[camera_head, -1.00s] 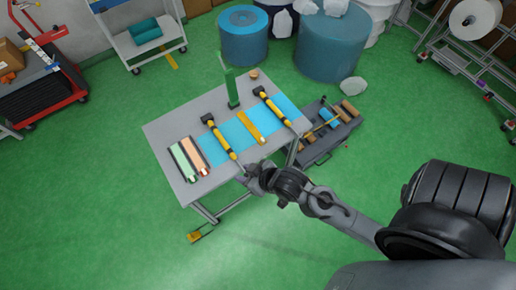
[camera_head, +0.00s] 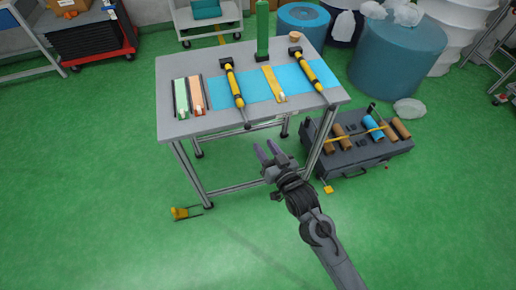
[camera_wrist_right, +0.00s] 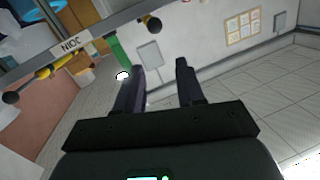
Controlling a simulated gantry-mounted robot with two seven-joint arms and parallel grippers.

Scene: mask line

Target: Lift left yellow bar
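The left yellow bar (camera_head: 234,88) has black ends and lies on the grey table (camera_head: 215,124), across a blue mat. A similar right yellow bar (camera_head: 313,75) lies near the table's right side. My right gripper (camera_head: 268,151) is in front of the table's front edge in the head view, apart from both bars. In the right wrist view its two fingers (camera_wrist_right: 160,82) stand apart with nothing between them. A yellow and black bar end (camera_wrist_right: 52,68) shows past the table edge there; I cannot tell which bar. My left gripper is not in view.
Green and orange strips (camera_head: 197,94) lie at the table's left. A yellow strip (camera_head: 269,82) lies between the bars. A green post (camera_head: 262,32) stands at the back. A grey case (camera_head: 350,155) with rolls sits on the floor at right.

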